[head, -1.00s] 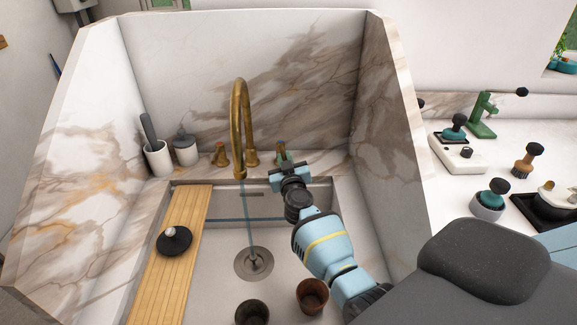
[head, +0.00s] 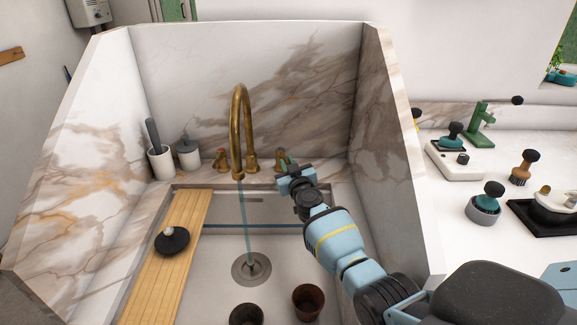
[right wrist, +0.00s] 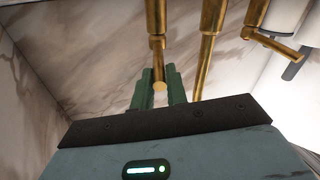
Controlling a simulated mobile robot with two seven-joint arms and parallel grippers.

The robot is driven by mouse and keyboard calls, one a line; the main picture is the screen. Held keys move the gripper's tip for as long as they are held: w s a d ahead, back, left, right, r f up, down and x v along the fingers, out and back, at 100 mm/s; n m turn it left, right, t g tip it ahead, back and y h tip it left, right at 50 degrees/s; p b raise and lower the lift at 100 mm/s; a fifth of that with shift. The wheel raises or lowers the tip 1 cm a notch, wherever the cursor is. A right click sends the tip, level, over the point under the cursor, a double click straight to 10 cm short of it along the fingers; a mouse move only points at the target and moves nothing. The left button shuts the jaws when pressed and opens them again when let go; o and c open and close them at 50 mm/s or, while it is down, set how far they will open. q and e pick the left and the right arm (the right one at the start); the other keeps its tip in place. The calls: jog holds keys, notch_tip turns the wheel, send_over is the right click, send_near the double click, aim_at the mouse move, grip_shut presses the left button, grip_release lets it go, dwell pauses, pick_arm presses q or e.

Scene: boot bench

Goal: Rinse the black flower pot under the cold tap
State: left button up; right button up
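The black flower pot (head: 246,315) stands in the sink at the bottom edge of the head view, partly cut off. The brass tap (head: 237,125) stands at the back of the sink, and a thin bluish stream (head: 248,225) runs from its spout to the drain. My right gripper (head: 283,166) is at the right-hand tap handle (head: 280,153). In the right wrist view, its green fingers stand on either side of the end of this brass handle (right wrist: 160,87). I cannot tell whether they clamp it. My left gripper is out of view.
A reddish-brown pot (head: 306,302) stands beside the black one. A wooden board (head: 185,215) with a black round object (head: 172,241) spans the sink's left side. A tall marble wall (head: 385,150) bounds the right. The sink floor around the drain (head: 251,268) is clear.

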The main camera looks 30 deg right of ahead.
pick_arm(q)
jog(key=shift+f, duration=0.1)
pick_arm(e)
jog(key=o, duration=0.4)
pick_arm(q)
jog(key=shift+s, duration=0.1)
pick_arm(e)
jog(key=shift+s+a+r+p, duration=0.1)
jog(key=shift+s+a+p, duration=0.05)
jog(key=shift+s+p, duration=0.2)
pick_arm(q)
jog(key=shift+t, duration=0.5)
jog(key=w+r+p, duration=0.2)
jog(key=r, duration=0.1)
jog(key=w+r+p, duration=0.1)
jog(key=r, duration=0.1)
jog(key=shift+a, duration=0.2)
pick_arm(e)
jog(key=v, duration=0.7)
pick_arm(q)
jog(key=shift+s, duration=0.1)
